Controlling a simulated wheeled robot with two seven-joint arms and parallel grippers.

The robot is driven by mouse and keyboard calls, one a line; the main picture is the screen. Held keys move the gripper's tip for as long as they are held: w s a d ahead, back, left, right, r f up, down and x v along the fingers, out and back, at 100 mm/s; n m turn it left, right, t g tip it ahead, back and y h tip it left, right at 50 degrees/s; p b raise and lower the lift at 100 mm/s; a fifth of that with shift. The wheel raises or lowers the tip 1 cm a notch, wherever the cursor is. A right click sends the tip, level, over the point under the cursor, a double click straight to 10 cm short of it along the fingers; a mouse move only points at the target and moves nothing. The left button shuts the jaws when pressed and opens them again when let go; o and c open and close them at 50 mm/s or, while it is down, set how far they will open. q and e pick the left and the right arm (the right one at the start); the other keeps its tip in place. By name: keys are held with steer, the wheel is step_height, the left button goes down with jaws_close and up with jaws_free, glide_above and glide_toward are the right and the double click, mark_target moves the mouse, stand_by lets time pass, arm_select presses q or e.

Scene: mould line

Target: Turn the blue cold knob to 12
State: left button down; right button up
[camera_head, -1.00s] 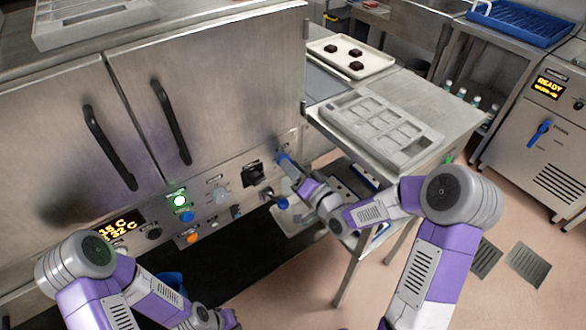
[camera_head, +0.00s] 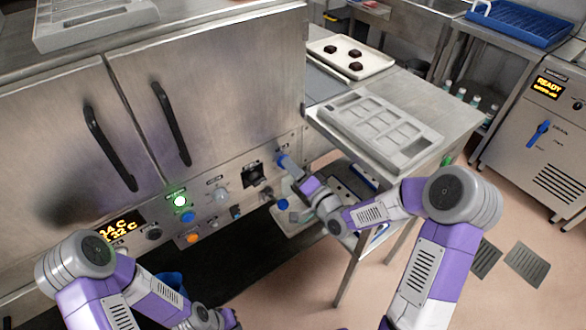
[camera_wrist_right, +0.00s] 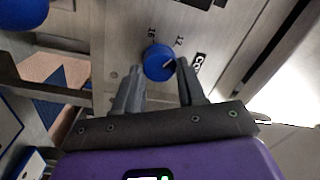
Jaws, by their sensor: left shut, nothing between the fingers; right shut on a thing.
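The blue cold knob (camera_wrist_right: 158,62) is on the steel panel in the right wrist view. The labels 16 and 12 stand above it and COLD stands to its right. A white mark on its face points right and slightly up, to the right of the 12 label. My right gripper (camera_wrist_right: 158,85) is shut on the knob, one finger on each side. In the head view the knob (camera_head: 282,159) is at the right end of the cabinet's control panel, with my right gripper (camera_head: 289,167) at it. My left arm runs off the bottom edge; its fingers do not show.
A steel table (camera_head: 405,85) with a grey mould (camera_head: 380,130) stands right of the cabinet, close to my right arm. A blue valve handle (camera_head: 283,204) sits below the gripper.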

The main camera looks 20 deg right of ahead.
steer(key=o, duration=1)
steer(key=shift+o, duration=0.2)
steer(key=p+v, duration=0.1)
steer(key=v, duration=0.6)
steer(key=shift+s+d, duration=0.15)
steer(key=shift+s, duration=0.2)
